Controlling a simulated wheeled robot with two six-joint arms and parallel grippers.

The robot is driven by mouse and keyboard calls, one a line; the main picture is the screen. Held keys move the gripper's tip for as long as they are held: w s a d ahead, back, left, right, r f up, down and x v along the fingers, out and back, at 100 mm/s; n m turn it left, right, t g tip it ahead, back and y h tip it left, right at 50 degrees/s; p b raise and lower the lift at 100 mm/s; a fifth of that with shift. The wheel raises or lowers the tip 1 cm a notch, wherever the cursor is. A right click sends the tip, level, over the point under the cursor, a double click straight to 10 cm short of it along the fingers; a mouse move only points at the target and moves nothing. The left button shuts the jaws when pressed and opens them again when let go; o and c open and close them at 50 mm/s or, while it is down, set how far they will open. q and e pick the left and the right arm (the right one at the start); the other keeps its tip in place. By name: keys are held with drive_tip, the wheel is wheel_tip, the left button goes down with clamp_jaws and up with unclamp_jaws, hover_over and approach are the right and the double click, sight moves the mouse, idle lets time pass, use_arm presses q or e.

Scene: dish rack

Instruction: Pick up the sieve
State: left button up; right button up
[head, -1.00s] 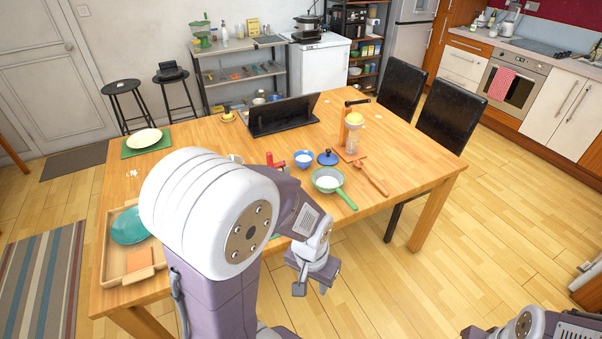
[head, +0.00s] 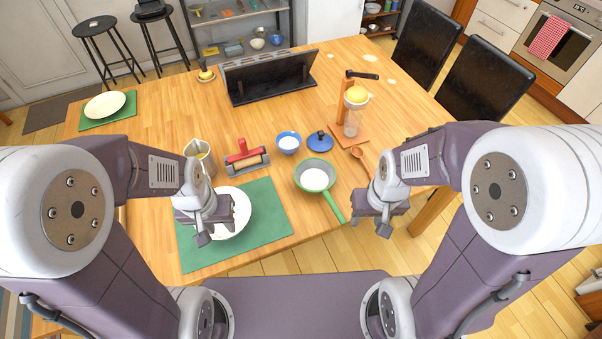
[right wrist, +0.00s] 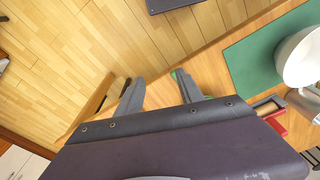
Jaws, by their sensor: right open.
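The sieve (head: 314,180) looks like a round green bowl with a grey inside, something white in its middle and a long green handle pointing toward me. It lies on the wooden table, right of centre in the head view. My right gripper (head: 379,222) is open and empty, to the right of the handle and apart from it. In the right wrist view its fingers (right wrist: 160,90) are spread, with a bit of green showing behind one finger. My left gripper (head: 202,228) hangs over the white plate; I cannot tell whether its jaws are open.
A white plate (head: 230,222) lies on a green mat (head: 262,205). A wooden spoon (head: 360,155), a blue lid (head: 320,141), a blue bowl (head: 288,142), a red-handled tool (head: 243,155) and a juicer stand (head: 346,108) surround the sieve. Bare table lies right of the plate.

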drive_tip(key=w+a+n+p, duration=0.1)
drive_tip(key=w+p, duration=0.2)
drive_tip(key=w, duration=0.1)
drive_tip(key=n+g+p, duration=0.1)
drive_tip(key=n+p, duration=0.3)
hover_over(332, 202)
drive_tip(key=f, duration=0.6)
drive_tip(key=shift+w+a+f, duration=0.2)
drive_tip(key=shift+a+f, duration=0.05)
drive_tip(key=shift+s+f, duration=0.1)
wheel_tip(332, 202, down, 3)
drive_tip(key=shift+s+f, duration=0.1)
drive_tip(key=shift+f, duration=0.45)
drive_tip(key=f, duration=0.1)
drive_tip(key=f+p, duration=0.1)
drive_tip(key=f, duration=0.2)
drive_tip(key=shift+d, duration=0.3)
drive_tip(key=shift+f, duration=0.5)
clamp_jaws()
